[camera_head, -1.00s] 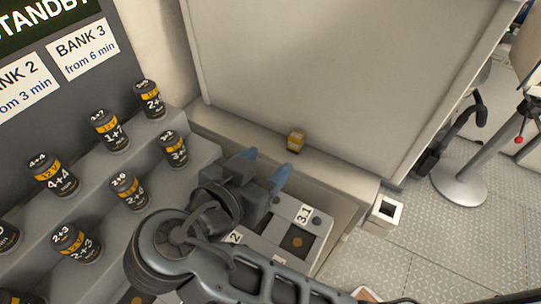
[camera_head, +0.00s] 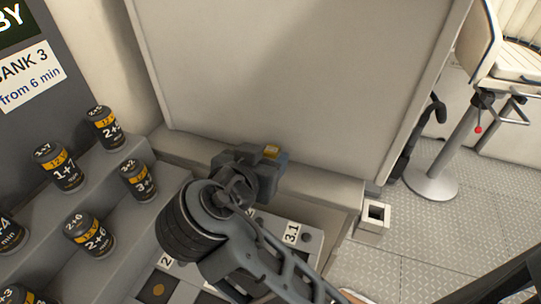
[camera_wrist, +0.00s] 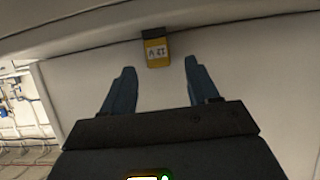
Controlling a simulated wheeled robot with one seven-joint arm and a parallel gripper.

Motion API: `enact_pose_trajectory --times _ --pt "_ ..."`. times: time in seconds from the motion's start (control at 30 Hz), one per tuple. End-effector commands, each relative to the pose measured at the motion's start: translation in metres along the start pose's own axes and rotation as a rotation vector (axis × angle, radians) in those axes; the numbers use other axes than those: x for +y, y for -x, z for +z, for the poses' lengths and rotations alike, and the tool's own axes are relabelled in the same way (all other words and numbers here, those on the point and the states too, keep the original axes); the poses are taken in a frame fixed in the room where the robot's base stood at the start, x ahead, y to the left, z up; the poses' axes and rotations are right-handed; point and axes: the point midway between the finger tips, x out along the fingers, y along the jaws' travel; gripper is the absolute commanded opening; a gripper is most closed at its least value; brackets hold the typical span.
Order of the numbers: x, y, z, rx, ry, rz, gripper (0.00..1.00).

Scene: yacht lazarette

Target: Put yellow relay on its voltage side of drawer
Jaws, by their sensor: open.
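The yellow relay (camera_head: 271,152) stands on the ledge at the foot of the large pale panel; its lower part is hidden behind my gripper in the head view. In the wrist view the relay (camera_wrist: 156,48) shows a yellow face marked "12 V" and a dark end. My gripper (camera_wrist: 158,75) is open and empty, its two blue fingers pointing at the relay with one on each side of its line; the relay lies just beyond the fingertips.
Stepped grey shelves (camera_head: 110,255) on the left hold several black-and-yellow labelled cylinders (camera_head: 61,168). A small open square box (camera_head: 374,216) stands right of the ledge. The large panel (camera_head: 300,80) rises behind the relay. Metal floor (camera_head: 400,265) lies open on the right.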

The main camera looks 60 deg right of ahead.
Motion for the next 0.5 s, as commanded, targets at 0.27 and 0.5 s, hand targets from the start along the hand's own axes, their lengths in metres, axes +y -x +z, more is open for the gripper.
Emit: enact_pose_trajectory --times 0.27,0.5 --pt "0.0 -0.029 0.0 -0.001 0.0 0.0 0.6" --pt "0.0 -0.029 0.0 0.0 0.0 -0.002 0.58"
